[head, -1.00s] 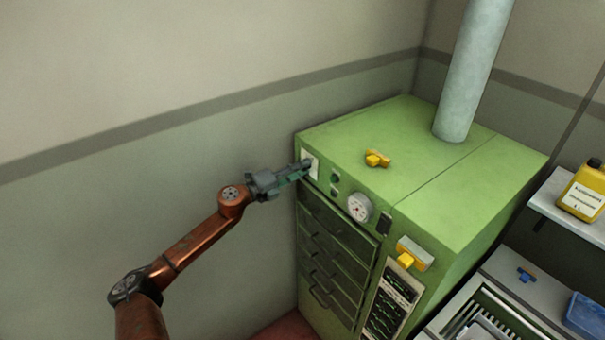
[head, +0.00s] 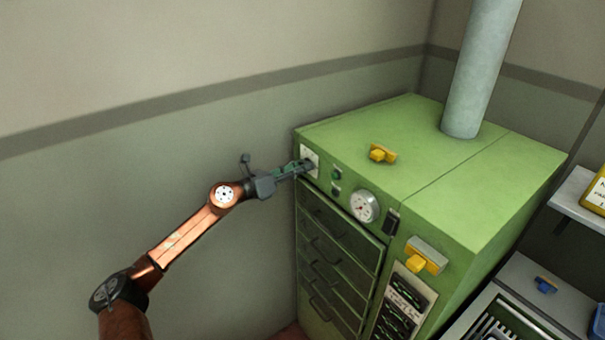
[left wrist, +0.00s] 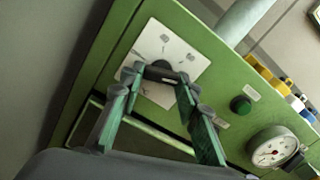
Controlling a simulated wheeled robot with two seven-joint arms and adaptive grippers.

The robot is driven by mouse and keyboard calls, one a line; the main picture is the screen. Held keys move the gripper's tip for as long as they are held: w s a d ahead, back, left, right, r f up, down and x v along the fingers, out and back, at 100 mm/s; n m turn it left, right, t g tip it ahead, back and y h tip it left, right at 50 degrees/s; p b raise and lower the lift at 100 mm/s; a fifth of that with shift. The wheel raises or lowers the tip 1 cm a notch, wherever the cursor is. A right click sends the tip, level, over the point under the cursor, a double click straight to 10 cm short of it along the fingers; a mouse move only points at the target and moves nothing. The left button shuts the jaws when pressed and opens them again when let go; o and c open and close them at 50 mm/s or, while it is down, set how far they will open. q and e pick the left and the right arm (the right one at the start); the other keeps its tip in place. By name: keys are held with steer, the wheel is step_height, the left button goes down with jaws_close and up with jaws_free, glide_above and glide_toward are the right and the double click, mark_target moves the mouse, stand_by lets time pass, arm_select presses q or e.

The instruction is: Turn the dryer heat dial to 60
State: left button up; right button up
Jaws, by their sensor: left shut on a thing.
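The green dryer (head: 440,170) stands against the wall. Its heat dial (left wrist: 160,70) is a dark knob on a white square plate (left wrist: 192,62) at the front panel's upper left. The plate also shows in the head view (head: 312,154). My left gripper (head: 302,167) reaches the dial from the left. In the left wrist view its green fingers (left wrist: 160,78) are closed on either side of the knob. The fingers partly hide the knob and plate. The plate's marks are too small to read, so I cannot tell the setting. My right gripper is not in view.
A green button (left wrist: 240,105) and a round gauge (head: 364,206) sit right of the dial. A yellow object (head: 381,153) lies on the dryer top, near a grey pipe (head: 478,70). Dark drawers (head: 338,250) fill the front below. The wall is close at left.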

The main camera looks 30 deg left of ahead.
arm_select(q)
steer(key=m+b, duration=0.1)
steer(key=m, duration=0.1)
steer(key=m+b, duration=0.2)
steer(key=shift+f, duration=0.3)
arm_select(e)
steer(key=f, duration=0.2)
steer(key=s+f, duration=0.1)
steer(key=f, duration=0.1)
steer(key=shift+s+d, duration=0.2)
arm_select(q)
steer(key=shift+b, duration=0.3)
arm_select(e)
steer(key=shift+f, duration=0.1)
arm_select(q)
steer(key=o, duration=0.8)
steer(key=shift+a, duration=0.1)
steer(key=o, duration=0.4)
steer(key=shift+r, duration=0.2)
steer(key=shift+c, duration=0.2)
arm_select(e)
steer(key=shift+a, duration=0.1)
arm_select(q)
steer(key=v, duration=1.2)
steer(key=shift+f, duration=0.15)
